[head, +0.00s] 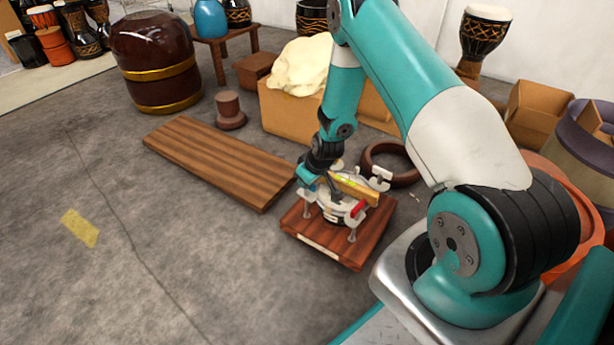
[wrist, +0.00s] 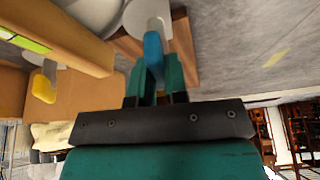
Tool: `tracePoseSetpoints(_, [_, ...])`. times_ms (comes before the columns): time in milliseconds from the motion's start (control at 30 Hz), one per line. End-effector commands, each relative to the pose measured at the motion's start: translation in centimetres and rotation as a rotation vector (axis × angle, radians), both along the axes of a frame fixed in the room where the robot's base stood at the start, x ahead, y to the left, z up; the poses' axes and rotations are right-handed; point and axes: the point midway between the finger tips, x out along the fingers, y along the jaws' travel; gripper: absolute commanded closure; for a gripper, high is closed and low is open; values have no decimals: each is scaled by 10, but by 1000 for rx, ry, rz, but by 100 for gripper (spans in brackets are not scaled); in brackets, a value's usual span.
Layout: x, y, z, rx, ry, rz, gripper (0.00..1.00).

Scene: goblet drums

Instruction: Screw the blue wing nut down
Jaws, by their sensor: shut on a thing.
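The blue wing nut (wrist: 153,50) is between the two teal fingers of my gripper (wrist: 155,80) in the wrist view. The fingers are shut on it, and its upper end meets a pale grey part. In the head view my gripper (head: 308,176) is at the left side of a white and metal fixture (head: 335,210), which stands on a reddish wooden board (head: 318,234). There the wing nut is mostly hidden by the gripper. How far down the nut sits cannot be told.
A wooden bar (head: 355,187) with a yellow-green strip lies across the fixture. A red part (head: 358,208) is on its right; a yellow part (wrist: 43,88) shows in the wrist view. A dark ring (head: 390,158) and cardboard box (head: 290,115) stand behind. A plank (head: 215,158) lies left.

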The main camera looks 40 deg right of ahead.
Motion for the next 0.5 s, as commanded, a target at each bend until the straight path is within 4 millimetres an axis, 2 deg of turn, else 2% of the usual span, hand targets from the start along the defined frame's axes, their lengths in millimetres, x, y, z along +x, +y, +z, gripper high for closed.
tracePoseSetpoints(500, [1,-1,0,-3,-2,-35,100])
